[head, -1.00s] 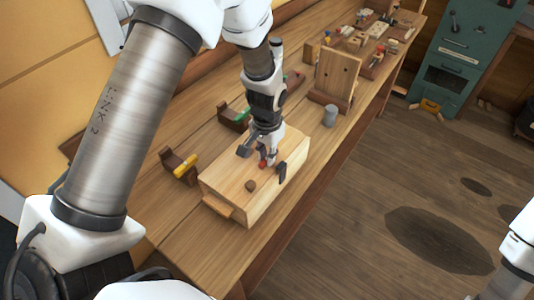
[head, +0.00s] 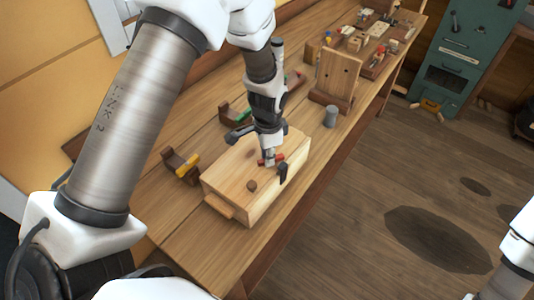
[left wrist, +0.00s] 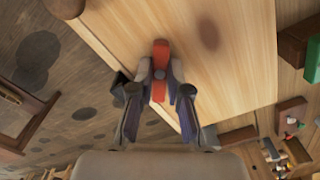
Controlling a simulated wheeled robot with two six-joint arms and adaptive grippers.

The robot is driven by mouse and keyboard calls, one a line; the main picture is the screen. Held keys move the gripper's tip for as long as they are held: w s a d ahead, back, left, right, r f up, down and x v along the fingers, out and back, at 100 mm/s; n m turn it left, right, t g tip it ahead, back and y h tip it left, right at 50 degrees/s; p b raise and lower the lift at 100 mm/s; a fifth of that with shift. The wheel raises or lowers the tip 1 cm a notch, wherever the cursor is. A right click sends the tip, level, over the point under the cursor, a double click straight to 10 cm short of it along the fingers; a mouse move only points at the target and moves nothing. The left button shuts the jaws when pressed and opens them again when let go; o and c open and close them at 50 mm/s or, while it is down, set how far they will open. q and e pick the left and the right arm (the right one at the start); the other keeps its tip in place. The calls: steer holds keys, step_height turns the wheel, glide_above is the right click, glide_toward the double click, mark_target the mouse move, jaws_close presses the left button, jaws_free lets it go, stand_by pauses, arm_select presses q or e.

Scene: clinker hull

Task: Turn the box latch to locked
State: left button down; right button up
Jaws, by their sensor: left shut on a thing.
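The wooden box (head: 228,180) stands on the bench, with a red latch (head: 279,157) on its top. My left gripper (head: 270,160) points down at the box top and is shut on the latch. In the left wrist view, the red latch (left wrist: 160,48) runs between the two fingers (left wrist: 160,85) and sticks out past their tips. A dark catch (head: 283,173) sits at the box's right edge, close to the latch but apart from it. The fingers hide the latch's middle in the head view. My right gripper is out of view.
A grey cylinder (head: 331,116) and an upright wooden board (head: 337,73) stand behind. Bare bench lies in front.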

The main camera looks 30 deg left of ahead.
arm_select(q)
steer(key=m, duration=0.5)
steer(key=shift+f+m, duration=0.1)
steer(key=shift+m, duration=0.2)
steer(key=m, duration=0.5)
steer(key=shift+s+d+f+m+p, duration=0.1)
steer(key=shift+m+p, duration=0.2)
steer(key=shift+p, duration=0.1)
steer(key=c, duration=1.1)
jaws_free()
steer(key=shift+c, duration=0.2)
steer(key=shift+d, duration=0.1)
